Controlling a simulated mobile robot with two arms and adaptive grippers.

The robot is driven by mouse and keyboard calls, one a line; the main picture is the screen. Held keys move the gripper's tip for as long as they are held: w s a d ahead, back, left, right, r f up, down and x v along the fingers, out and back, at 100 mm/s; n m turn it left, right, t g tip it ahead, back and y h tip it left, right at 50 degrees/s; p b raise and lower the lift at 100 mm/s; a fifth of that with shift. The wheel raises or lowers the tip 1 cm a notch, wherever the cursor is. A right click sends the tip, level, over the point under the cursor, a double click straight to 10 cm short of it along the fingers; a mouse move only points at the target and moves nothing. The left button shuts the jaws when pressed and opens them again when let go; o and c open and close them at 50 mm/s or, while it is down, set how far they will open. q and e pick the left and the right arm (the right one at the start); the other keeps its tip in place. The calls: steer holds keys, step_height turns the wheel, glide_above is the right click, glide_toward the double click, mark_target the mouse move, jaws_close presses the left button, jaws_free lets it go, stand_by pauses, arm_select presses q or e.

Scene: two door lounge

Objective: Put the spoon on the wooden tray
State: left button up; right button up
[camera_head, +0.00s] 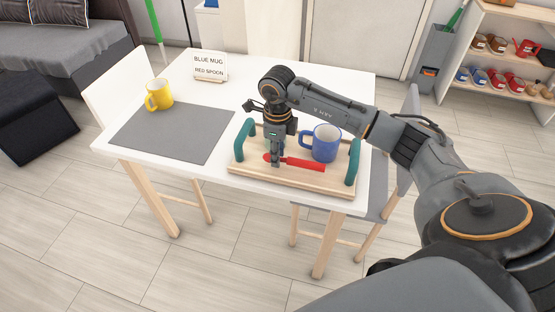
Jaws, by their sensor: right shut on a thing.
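A red spoon (303,163) shows at the wooden tray (253,172), low over its base or on it; I cannot tell which. My right gripper (275,161) points down over the tray and is shut on the spoon near its left end. The tray has a teal handle at each end and stands on the white table's front right part. A blue mug (326,143) stands on the tray behind and right of the spoon. My left gripper is not in view.
A yellow mug (159,94) stands at the back edge of a grey mat (172,133) on the white table (290,68). A card (210,66) reading "BLUE MUG" and "RED SPOON" stands at the back. Chairs flank the table. A shoe shelf (490,18) is at the far right.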

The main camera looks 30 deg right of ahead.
step_height(320, 180, down, 3)
steer(key=shift+r+p, duration=0.15)
steer(key=shift+p, duration=0.15)
steer(key=shift+f, duration=0.25)
steer(key=o, duration=0.7)
steer(key=shift+r, duration=0.6)
step_height(320, 180, up, 11)
steer(key=shift+r+b, duration=0.1)
steer(key=shift+b, duration=0.5)
steer(key=shift+a, duration=0.1)
